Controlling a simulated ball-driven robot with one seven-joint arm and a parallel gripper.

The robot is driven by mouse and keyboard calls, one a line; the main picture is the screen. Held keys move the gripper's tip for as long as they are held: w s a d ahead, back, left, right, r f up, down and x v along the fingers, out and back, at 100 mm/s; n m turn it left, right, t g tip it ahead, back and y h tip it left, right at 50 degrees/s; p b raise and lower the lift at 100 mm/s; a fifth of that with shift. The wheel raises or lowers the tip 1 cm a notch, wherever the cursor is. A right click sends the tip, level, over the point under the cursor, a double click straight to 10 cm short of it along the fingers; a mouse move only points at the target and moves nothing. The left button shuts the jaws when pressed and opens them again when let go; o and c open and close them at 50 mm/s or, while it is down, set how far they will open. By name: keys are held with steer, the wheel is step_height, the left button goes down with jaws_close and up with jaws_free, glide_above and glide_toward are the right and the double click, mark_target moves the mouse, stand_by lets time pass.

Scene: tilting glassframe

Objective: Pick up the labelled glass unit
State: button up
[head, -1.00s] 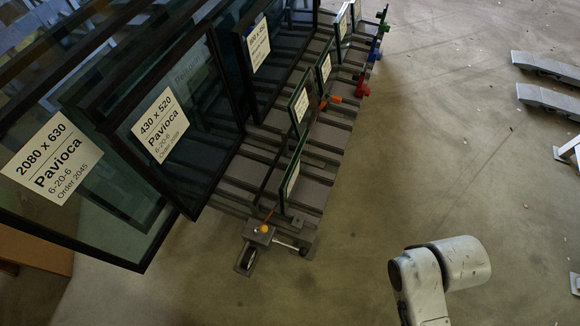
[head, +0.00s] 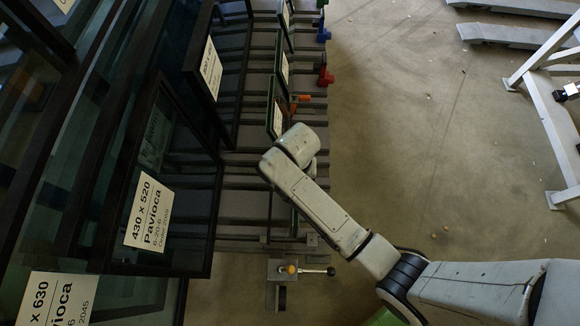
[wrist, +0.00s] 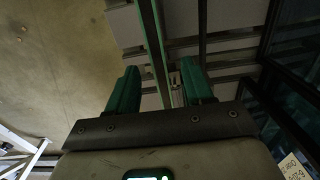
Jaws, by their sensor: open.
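My gripper (wrist: 160,66) is open in the wrist view, its two green fingers apart. The thin edge of an upright glass unit (wrist: 153,38) runs up between and beyond the fingers; I cannot tell whether they touch it. In the head view my arm reaches over the rack and hides the gripper. A sliver of a small glass unit (head: 294,222) shows below the arm, its label hidden. Another small labelled glass unit (head: 277,108) stands just above the arm. A larger dark-framed unit (head: 192,240) at left carries a label reading 430 x 520, Pavioca.
The slatted rack (head: 239,200) holds several more labelled units at upper left and top. Orange (head: 300,99), red (head: 326,76) and blue (head: 323,35) clamps line its right side. The floor at right is clear up to a white frame (head: 549,150).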

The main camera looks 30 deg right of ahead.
step_height(320, 180, down, 4)
steer(key=shift+r+b, duration=0.25)
steer(key=shift+b, duration=0.15)
steer(key=shift+s+f+b, duration=0.2)
steer(key=shift+f+b, duration=0.95)
steer(key=shift+f, duration=1.55)
jaws_close()
steer(key=shift+r, duration=0.15)
